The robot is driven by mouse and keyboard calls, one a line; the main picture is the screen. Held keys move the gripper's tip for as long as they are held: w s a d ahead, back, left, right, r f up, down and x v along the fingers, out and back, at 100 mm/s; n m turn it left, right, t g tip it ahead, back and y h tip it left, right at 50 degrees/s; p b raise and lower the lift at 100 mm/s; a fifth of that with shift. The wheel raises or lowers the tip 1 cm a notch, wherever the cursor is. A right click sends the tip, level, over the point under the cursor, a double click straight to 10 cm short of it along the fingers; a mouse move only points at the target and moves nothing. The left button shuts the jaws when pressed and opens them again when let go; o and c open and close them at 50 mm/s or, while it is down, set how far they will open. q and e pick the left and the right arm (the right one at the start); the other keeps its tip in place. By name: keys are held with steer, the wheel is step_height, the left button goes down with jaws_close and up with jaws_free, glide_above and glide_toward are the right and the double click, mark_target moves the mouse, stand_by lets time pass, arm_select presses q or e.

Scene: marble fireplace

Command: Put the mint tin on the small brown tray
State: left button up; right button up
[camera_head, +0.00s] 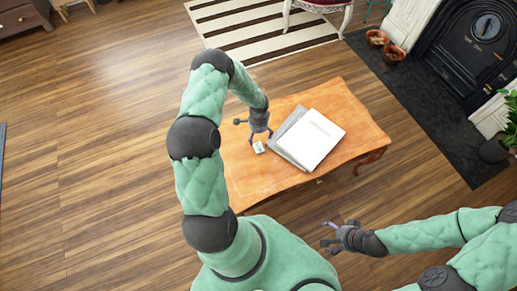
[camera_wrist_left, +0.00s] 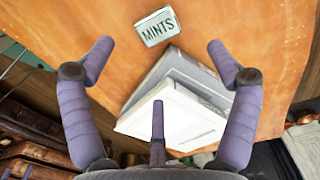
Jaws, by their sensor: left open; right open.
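The mint tin (camera_head: 259,148) is a small pale tin with rounded corners, lying on the wooden table. In the left wrist view the tin (camera_wrist_left: 157,26) shows dark "MINTS" lettering, beyond the spread fingertips. My left gripper (camera_head: 260,138) is above the table right beside the tin, open and empty; its fingers (camera_wrist_left: 159,48) stand wide apart with bare tabletop between them. My right gripper (camera_head: 327,234) is open and empty, low in the head view, off the table's front side. I cannot make out a small brown tray in either view.
A white book or box (camera_head: 311,140) lies on a grey one (camera_head: 282,150), just right of the tin. The orange-brown table (camera_head: 362,112) has bare room around them. A striped rug (camera_head: 255,27) and a black fireplace (camera_head: 470,55) are behind it.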

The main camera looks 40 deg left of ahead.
arm_select(q)
steer(key=b, duration=0.2)
glide_above(258, 147)
steer(key=f, duration=0.5)
steer(key=shift+w+f, duration=0.15)
steer(key=shift+w, duration=0.05)
steer(key=f, duration=0.1)
steer(key=f+b, duration=0.1)
steer(key=f, duration=0.1)
steer(key=f+b, duration=0.1)
steer(key=f, duration=0.1)
steer(key=shift+s+f, duration=0.1)
steer(key=shift+s, duration=0.2)
steer(key=c, duration=1.5)
